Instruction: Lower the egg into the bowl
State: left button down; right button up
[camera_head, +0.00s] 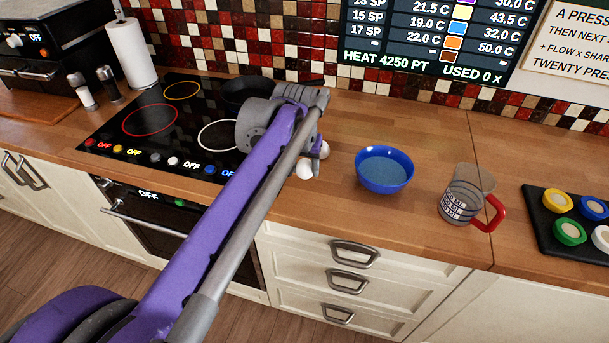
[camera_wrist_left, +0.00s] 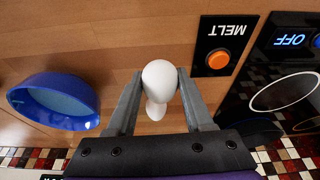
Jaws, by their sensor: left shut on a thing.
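My left gripper (camera_head: 315,156) is above the wooden counter, to the left of the blue bowl (camera_head: 384,170). In the left wrist view its fingers (camera_wrist_left: 158,80) are shut on a white egg (camera_wrist_left: 160,75), one on each side. A second white, egg-like shape (camera_wrist_left: 155,109) shows just behind it, partly hidden. In the head view two white shapes show by the fingers; the nearer one (camera_head: 304,171) appears to be the held egg. The bowl stands upright with bluish contents and also shows in the wrist view (camera_wrist_left: 55,101), apart from the egg. My right gripper is not in view.
A measuring jug (camera_head: 465,195) with a red handle stands right of the bowl. A black tray (camera_head: 545,217) of coloured pots lies further right. The cooktop (camera_head: 165,118) with a dark pan (camera_head: 245,92) is at left. An orange MELT button (camera_wrist_left: 218,59) sits near the gripper.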

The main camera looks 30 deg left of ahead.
aim_at(306, 161)
pick_arm(q)
notch_tip(306, 161, up, 6)
jog(key=shift+w+d+f+p, duration=0.1)
jog(key=shift+p, duration=0.35)
jog(key=w+d+r+p, duration=0.5)
jog(key=d, duration=0.2)
jog(key=w+d+f, duration=0.3)
jog(key=w+d, duration=0.2)
jog(key=d, duration=0.2)
jog(key=shift+f+p, duration=0.3)
jog(key=shift+f+b, duration=1.3)
jog(key=shift+f, duration=1.45)
jog(key=shift+f+b, duration=0.7)
jog(key=shift+f, duration=0.6)
